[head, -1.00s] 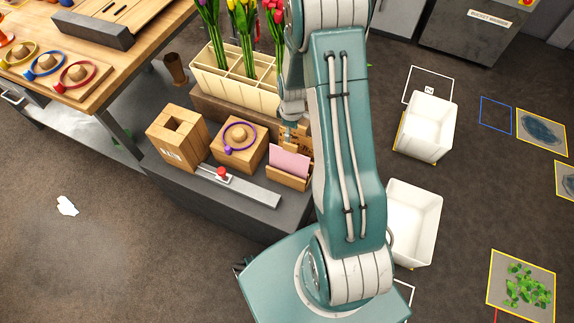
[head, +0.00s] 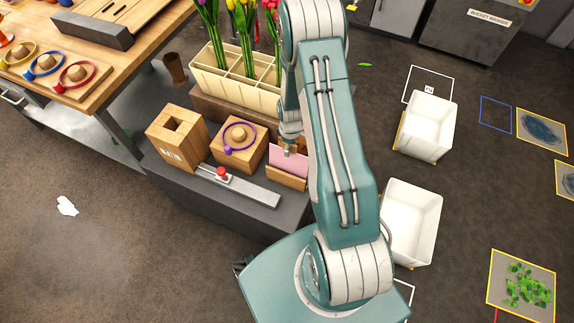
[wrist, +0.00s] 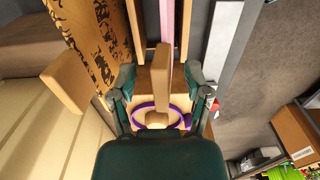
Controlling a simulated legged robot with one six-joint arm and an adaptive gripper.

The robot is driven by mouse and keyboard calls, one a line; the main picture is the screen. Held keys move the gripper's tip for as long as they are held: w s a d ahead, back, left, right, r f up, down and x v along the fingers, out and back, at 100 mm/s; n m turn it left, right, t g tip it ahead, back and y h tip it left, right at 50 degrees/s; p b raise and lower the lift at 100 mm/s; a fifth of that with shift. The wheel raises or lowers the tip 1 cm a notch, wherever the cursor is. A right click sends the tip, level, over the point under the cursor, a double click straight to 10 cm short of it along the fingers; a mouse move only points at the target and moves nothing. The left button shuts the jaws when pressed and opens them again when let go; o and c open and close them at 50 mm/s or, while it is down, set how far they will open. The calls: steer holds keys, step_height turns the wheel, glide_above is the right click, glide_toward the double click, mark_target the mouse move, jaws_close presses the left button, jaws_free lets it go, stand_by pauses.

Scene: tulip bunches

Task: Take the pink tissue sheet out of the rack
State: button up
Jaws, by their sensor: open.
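The pink tissue sheet (head: 288,164) stands upright in the small wooden rack (head: 285,181), on the dark bench in the head view. In the wrist view the sheet (wrist: 167,20) is a thin pink strip, seen nearly edge-on between the rack's wooden parts. My gripper (head: 291,146) is just above and behind the sheet in the head view, and its fingertips are hard to make out there. In the wrist view my gripper (wrist: 161,76) is open, with a wooden upright of the rack showing between the fingers. I cannot tell whether the fingers touch anything.
A dark-patterned tan board (wrist: 95,25) stands close beside the rack. A wooden block with a purple ring (head: 238,134), a slotted wooden box (head: 178,140) and a cream tulip planter (head: 235,85) crowd the bench. White bins (head: 411,222) stand on the floor to the right.

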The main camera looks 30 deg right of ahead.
steer(key=shift+a, duration=0.15)
steer(key=shift+c, duration=1)
jaws_close()
steer(key=shift+w+r, duration=0.15)
steer(key=shift+r, duration=0.65)
step_height(320, 180, up, 11)
steer(key=d, duration=0.1)
steer(key=shift+w+d+r, duration=0.15)
steer(key=shift+w+d, duration=0.05)
steer(key=shift+w, duration=0.2)
